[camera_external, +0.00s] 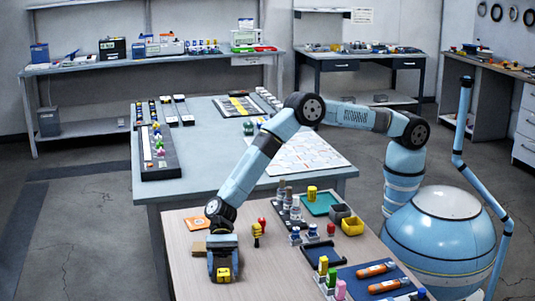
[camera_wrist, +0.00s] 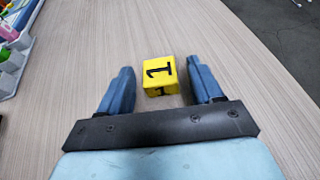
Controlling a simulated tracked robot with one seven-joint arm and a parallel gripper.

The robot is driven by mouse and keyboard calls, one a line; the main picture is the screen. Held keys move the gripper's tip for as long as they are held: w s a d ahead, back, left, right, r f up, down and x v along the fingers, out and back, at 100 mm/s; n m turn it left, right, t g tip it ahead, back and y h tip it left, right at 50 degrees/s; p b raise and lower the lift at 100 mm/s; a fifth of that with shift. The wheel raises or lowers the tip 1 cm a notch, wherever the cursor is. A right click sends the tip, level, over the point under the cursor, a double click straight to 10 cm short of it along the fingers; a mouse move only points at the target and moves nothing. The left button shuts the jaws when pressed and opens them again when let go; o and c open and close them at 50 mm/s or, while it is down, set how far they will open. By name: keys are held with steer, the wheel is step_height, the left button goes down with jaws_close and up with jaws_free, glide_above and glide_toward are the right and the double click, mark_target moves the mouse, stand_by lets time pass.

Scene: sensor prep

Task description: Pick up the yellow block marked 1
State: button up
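My gripper (camera_wrist: 159,69) is open, with one blue finger to the left of the block and one to the right. Whether the fingertips touch the table is hard to tell.
An orange-and-white card (camera_external: 180,224) and a tan block (camera_external: 199,249) lie behind my gripper. Farther right are a green tray (camera_external: 320,204), a dark tray (camera_external: 322,254) and a blue mat (camera_external: 352,282). Bare tabletop surrounds the block.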

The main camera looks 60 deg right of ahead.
steer(key=c, duration=1)
steer(key=shift+r, duration=0.1)
